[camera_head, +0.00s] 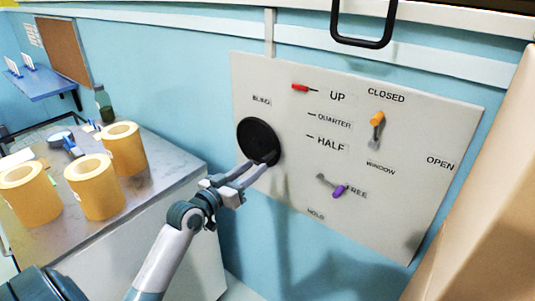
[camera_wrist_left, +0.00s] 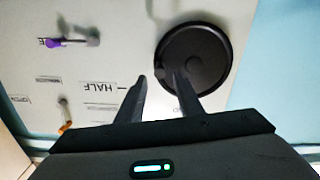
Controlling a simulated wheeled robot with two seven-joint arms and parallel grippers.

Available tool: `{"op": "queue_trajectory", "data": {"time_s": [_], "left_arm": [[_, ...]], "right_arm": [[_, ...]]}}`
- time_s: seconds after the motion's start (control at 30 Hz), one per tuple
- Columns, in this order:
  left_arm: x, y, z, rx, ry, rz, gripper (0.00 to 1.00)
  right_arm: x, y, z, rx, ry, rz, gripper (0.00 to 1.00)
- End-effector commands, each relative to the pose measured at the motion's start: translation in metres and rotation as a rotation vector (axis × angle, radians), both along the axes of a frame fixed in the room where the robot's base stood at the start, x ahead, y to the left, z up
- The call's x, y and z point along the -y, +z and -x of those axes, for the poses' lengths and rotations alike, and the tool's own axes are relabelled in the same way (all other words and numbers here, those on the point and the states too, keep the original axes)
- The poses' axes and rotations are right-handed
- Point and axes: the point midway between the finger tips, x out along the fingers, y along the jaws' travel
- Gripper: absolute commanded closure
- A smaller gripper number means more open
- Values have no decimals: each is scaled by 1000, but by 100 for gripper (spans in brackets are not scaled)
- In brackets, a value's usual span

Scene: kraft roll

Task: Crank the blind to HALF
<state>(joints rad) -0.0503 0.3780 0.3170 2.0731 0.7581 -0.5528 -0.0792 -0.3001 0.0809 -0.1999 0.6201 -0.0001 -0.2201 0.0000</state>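The black round blind crank (camera_head: 259,140) sits on the left of a pale wall panel (camera_head: 290,185); it also shows in the left wrist view (camera_wrist_left: 205,62). My left gripper (camera_head: 262,161) is at the crank's lower right edge. In the left wrist view its two fingers (camera_wrist_left: 160,80) stand apart, one overlapping the disc's edge and the other beside it. I cannot tell whether they touch the crank knob. The red blind pointer (camera_head: 300,87) is level with the UP mark, above QUARTER and HALF (camera_head: 330,143). My right gripper is not in view.
A purple-tipped lever (camera_head: 340,191) points at FREE, and an orange-tipped window lever (camera_head: 377,119) points toward CLOSED. A black handle (camera_head: 363,42) hangs above the panel. Several kraft rolls (camera_head: 94,187) stand on a table (camera_head: 165,178) at left. A tan block (camera_head: 485,200) stands at right.

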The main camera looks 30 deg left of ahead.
Motion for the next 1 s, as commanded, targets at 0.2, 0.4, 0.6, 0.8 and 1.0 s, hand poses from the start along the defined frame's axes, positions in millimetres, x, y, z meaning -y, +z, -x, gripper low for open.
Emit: {"op": "queue_trajectory", "data": {"time_s": [0.2,0.4,0.6,0.8,1.0], "left_arm": [[3,3,-39,0,0,3,67],[5,1,-64,-1,0,3,67],[6,0,-75,-1,0,1,67],[6,-1,-75,-1,0,1,67],[6,0,-75,-1,0,1,91]], "right_arm": [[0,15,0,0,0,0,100],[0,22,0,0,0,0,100],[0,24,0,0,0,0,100],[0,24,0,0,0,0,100],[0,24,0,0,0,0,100]]}}
